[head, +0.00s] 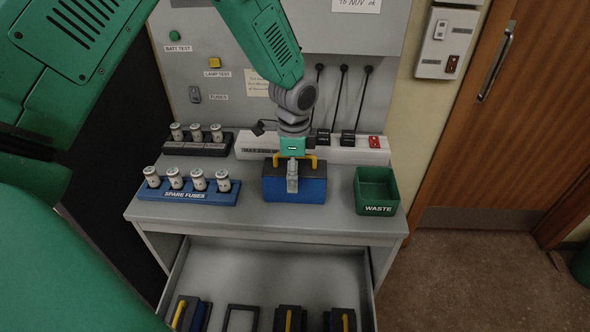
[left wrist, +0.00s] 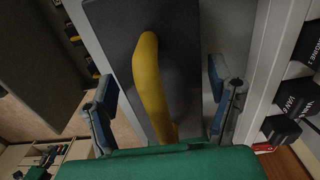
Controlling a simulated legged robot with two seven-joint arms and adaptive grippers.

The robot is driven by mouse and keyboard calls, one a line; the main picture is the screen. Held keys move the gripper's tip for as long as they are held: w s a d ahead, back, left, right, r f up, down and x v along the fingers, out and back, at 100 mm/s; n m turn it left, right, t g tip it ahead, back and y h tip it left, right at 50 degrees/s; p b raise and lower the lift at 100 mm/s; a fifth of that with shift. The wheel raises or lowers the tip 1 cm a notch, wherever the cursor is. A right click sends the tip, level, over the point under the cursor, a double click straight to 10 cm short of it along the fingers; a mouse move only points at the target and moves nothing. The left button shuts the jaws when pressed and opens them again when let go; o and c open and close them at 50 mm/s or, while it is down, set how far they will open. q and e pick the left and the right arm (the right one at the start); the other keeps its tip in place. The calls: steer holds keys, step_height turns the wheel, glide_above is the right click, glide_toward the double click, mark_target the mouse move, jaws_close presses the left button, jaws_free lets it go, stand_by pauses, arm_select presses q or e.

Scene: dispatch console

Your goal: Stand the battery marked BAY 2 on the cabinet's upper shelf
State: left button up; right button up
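A battery (head: 294,188) with a blue body, dark top and yellow handle stands on the console top. No marking on it can be read. My left gripper (head: 292,178) is over it, pointing down. In the left wrist view the yellow handle (left wrist: 150,85) lies between the two spread fingers of the left gripper (left wrist: 161,92), with gaps at both sides. More batteries with yellow handles sit in the open drawer (head: 265,262), their labels unreadable: one at the left (head: 190,313) and two at the right. The cabinet's upper shelf cannot be made out. My right gripper is not in view.
A blue spare-fuse block (head: 190,196) stands left of the battery, a dark fuse block (head: 199,147) behind it. A green waste bin (head: 376,190) stands right. A white strip with black plugs (head: 342,150) runs behind. An empty frame (head: 241,318) lies in the drawer.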

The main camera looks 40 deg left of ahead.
arm_select(q)
steer(key=shift+r, duration=0.1)
steer(key=shift+w+r, duration=0.15)
steer(key=shift+r, duration=0.2)
step_height(320, 180, up, 11)
steer(key=shift+r+b, duration=0.1)
steer(key=shift+b, duration=0.45)
